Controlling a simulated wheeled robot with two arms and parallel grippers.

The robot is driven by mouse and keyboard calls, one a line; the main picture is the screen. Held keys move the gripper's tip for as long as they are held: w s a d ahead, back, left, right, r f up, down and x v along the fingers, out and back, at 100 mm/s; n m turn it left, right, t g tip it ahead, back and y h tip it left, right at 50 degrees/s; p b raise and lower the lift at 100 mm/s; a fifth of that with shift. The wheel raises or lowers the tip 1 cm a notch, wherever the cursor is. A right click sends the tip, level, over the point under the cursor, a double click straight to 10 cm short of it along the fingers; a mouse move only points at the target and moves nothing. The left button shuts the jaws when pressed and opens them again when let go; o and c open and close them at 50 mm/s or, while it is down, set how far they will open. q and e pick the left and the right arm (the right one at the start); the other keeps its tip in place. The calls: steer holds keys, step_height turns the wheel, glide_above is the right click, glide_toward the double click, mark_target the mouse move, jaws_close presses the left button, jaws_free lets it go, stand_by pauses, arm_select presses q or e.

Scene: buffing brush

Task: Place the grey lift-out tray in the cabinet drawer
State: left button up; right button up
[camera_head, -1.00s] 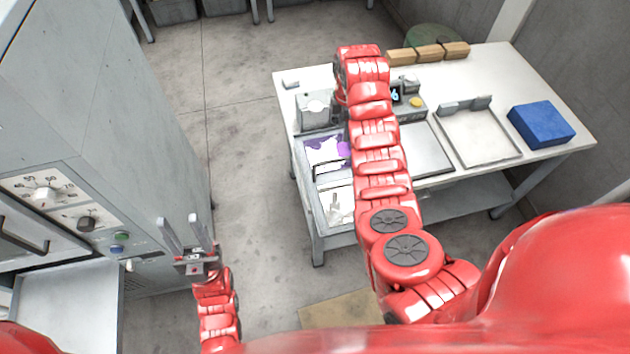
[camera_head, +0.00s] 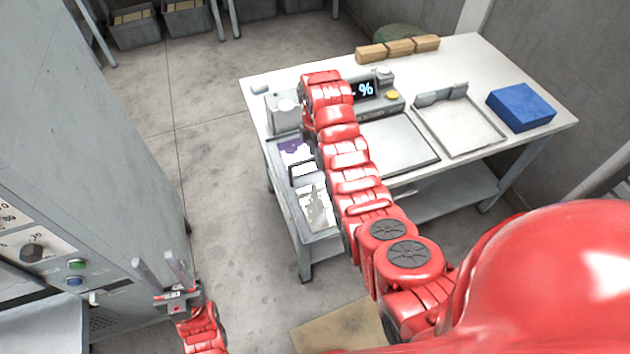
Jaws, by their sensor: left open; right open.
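A shallow light-grey tray (camera_head: 462,128) with a raised block at its back edge lies on the workbench; it may be the lift-out tray. A grey compartmented container (camera_head: 322,234) at the bench's left end holds purple and white things. I cannot tell whether it is a tray or a drawer. A flat grey surface (camera_head: 40,325) juts from the grey cabinet (camera_head: 90,150) at lower left; I cannot tell if it is a drawer. My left gripper (camera_head: 158,262) is open and empty beside the cabinet. My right arm reaches over the bench's left part; its gripper is hidden behind the arm.
The bench (camera_head: 440,70) also carries a blue block (camera_head: 520,107), several wooden blocks (camera_head: 398,48), a device with a lit display (camera_head: 363,89) and a flat grey plate (camera_head: 398,142). Bare floor (camera_head: 220,200) lies between cabinet and bench. Bins (camera_head: 188,18) stand far back.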

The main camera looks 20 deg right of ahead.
mark_target(315, 178)
steer(key=shift+s+a+f+p, duration=0.15)
steer(key=shift+f+p, duration=0.3)
steer(key=shift+f, duration=0.15)
step_height(315, 178, down, 3)
steer(key=shift+f+p, duration=0.1)
steer(key=shift+p, duration=0.75)
steer(key=shift+f, duration=0.25)
jaws_close()
